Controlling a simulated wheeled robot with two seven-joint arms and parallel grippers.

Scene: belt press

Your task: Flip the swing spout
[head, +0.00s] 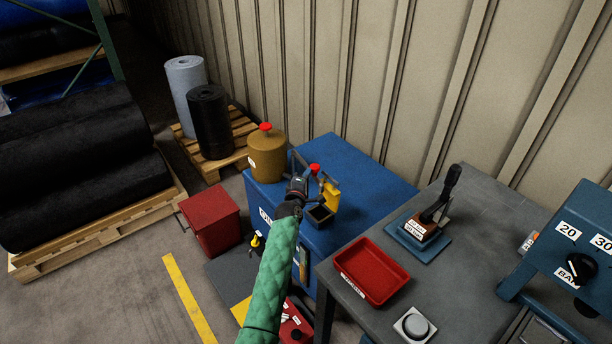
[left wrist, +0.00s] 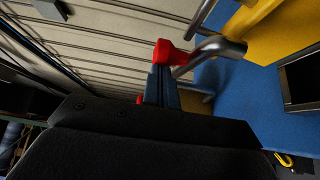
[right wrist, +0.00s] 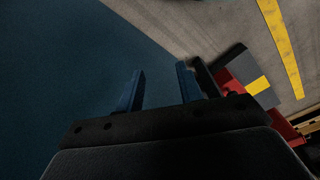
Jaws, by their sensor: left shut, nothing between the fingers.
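The swing spout (left wrist: 222,47) shows in the left wrist view as a bent grey metal tube with a red end piece (left wrist: 170,53). In the head view its red tip (head: 314,168) stands above the blue cabinet, beside a yellow part (head: 329,196) and a small dark open box (head: 320,214). My left gripper (head: 306,181) is shut and empty, with its fingertips (left wrist: 163,72) right at the red piece; I cannot tell whether they touch it. My right gripper (right wrist: 160,82) is open and empty, facing a dark blue surface; it is outside the head view.
The blue cabinet (head: 345,160) carries a yellow-brown can (head: 266,155) with a red cap behind the spout. To the right, a grey table (head: 450,285) holds a red tray (head: 372,271) and a black-handled lever (head: 450,185). A red bin (head: 212,220) stands on the floor left of the cabinet.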

